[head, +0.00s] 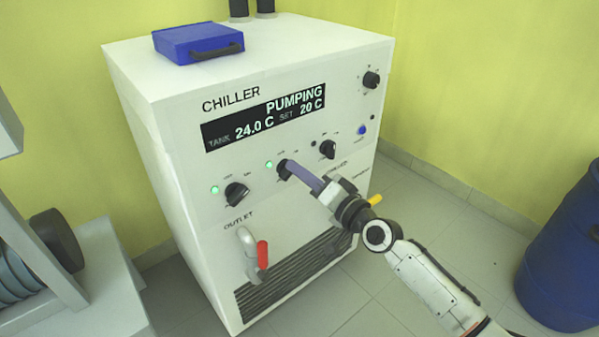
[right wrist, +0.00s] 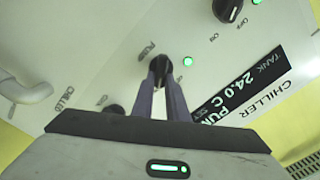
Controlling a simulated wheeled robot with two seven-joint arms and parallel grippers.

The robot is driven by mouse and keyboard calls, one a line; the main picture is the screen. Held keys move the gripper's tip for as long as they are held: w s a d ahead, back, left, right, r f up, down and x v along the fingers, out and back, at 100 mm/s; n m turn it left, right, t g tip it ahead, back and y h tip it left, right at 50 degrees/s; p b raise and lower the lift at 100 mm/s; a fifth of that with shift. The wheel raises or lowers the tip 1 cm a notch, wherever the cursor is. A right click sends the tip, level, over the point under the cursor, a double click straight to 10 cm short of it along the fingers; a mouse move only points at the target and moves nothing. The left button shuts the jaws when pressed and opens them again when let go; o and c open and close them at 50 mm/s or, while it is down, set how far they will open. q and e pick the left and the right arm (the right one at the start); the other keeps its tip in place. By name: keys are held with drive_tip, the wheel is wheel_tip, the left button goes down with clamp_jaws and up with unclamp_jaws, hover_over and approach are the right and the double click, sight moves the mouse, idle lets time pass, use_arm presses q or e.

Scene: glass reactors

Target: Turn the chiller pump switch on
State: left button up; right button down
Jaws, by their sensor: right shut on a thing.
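The white chiller (head: 160,140) stands in front of me. Its display (head: 265,117) reads "PUMPING", tank 24.0 C, set 20 C. The black pump switch (head: 281,167) is the middle of three knobs below the display. A green lamp (head: 269,165) beside it is lit. My right gripper (head: 288,168) is shut on this switch. In the right wrist view the fingers close around the pump switch (right wrist: 160,66), by the "PUMP" label, with the green lamp (right wrist: 187,61) lit next to it. The fingers partly cover the switch. My left gripper is not in view.
The left knob (head: 236,194) has a lit green lamp; the right knob (head: 328,150) has a dark one. A red-handled outlet valve (head: 262,254) sticks out below. A blue case (head: 197,42) lies on top. A blue barrel (head: 565,265) stands at right.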

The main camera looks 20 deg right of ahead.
drive_tip(key=shift+f+m, duration=0.1)
drive_tip(key=shift+m, duration=0.5)
drive_tip(key=c, duration=1.7)
unclamp_jaws()
drive_tip(key=shift+c, duration=0.2)
drive_tip(key=shift+s+d, duration=0.1)
drive_tip(key=v, duration=1)
drive_tip(key=shift+p, duration=0.4)
